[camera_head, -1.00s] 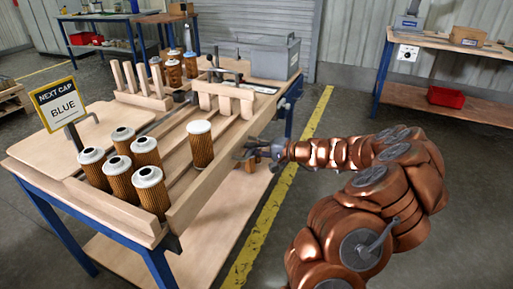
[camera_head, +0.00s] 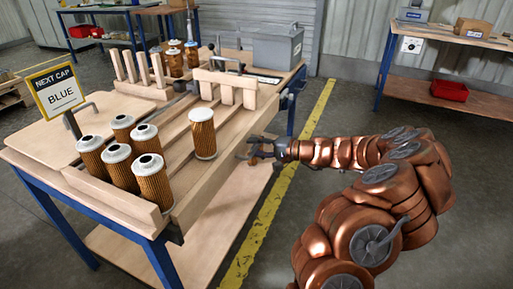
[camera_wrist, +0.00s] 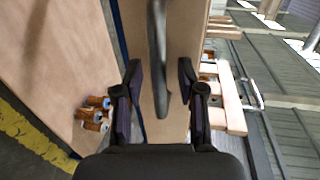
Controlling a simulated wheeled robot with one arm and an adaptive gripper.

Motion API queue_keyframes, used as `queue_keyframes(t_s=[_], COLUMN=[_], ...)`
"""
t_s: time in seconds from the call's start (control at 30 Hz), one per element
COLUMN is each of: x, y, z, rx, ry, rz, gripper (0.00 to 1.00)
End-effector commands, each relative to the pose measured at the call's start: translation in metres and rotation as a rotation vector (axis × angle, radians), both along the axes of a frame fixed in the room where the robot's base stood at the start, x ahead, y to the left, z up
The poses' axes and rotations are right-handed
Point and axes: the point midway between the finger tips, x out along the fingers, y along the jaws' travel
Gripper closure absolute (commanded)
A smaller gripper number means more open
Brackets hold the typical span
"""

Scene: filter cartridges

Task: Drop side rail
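The side rail (camera_head: 222,171) is a long pale wooden board standing upright along the table's right edge. It also shows in the wrist view (camera_wrist: 185,35) as a wooden face behind a grey curved handle (camera_wrist: 158,50). My gripper (camera_head: 256,150) is at the outer side of the rail, about midway along it. In the wrist view my gripper (camera_wrist: 158,75) is open, with one dark finger on each side of the handle and visible gaps between. Contact with the handle is not seen. Several pleated filter cartridges (camera_head: 203,135) stand on the table inside the rail.
A "NEXT CAP BLUE" sign (camera_head: 57,90) stands at the table's left. A grey box (camera_head: 278,47) and a wooden rack (camera_head: 225,88) are farther back. Blue-capped cartridges (camera_wrist: 95,112) appear low at left in the wrist view.

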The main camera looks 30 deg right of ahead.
Motion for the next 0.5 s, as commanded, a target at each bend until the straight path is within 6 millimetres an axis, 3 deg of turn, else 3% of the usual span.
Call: queue_keyframes(t_s=[0.27, 0.5], x=[-0.003, -0.029], y=[-0.003, -0.022], z=[0.001, 0.008], rx=[0.0, 0.001], ry=[0.0, -0.001], rz=[-0.002, -0.003], gripper=[0.61, 0.61])
